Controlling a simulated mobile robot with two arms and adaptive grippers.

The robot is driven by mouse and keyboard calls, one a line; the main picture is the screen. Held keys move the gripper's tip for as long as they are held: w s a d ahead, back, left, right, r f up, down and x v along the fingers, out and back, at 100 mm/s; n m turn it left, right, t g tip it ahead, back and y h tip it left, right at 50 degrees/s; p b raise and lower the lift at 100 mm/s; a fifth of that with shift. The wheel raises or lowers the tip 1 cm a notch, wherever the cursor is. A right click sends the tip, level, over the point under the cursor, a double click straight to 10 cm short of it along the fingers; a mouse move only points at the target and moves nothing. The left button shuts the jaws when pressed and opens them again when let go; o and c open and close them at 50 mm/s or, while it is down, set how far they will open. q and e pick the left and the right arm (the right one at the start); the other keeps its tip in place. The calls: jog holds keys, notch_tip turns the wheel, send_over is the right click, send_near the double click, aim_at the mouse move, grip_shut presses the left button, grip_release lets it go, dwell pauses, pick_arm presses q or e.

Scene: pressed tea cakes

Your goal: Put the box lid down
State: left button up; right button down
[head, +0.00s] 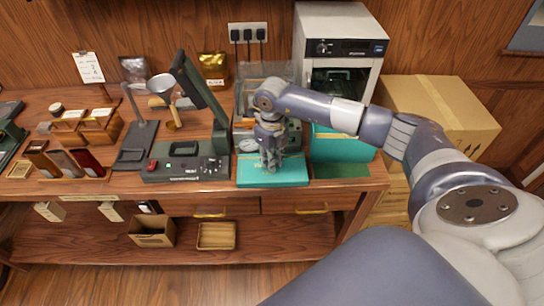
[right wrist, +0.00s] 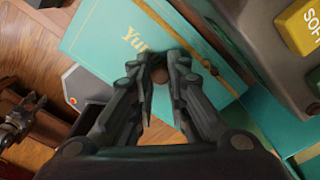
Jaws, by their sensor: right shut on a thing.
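The box lid (head: 291,176) is a flat teal panel at the front edge of the bench, in the middle of the head view. In the right wrist view the lid (right wrist: 95,35) shows gold lettering, a gold band and a small round brown knob (right wrist: 160,75). My right gripper (head: 271,164) points down over the lid. In the wrist view its fingers (right wrist: 162,66) close on the knob. I cannot tell whether the lid touches the bench top. A teal box (head: 340,148) stands just right of it. My left gripper is in neither view.
A dark press-like device (head: 185,168) with a raised arm stands left of the lid. A white machine (head: 340,45) stands behind the teal box. Wooden racks and packets (head: 85,125) fill the left bench. Cardboard boxes (head: 440,110) stand at the right. The bench (head: 125,187) has little free room.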

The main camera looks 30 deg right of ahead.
jog(key=shift+f, duration=0.2)
jog(key=c, duration=1.6)
grip_release()
jog(key=shift+o, duration=0.2)
jog(key=shift+r, duration=0.4)
notch_tip(320, 180, up, 12)
jog(key=b, duration=0.4)
jog(key=shift+f, duration=0.15)
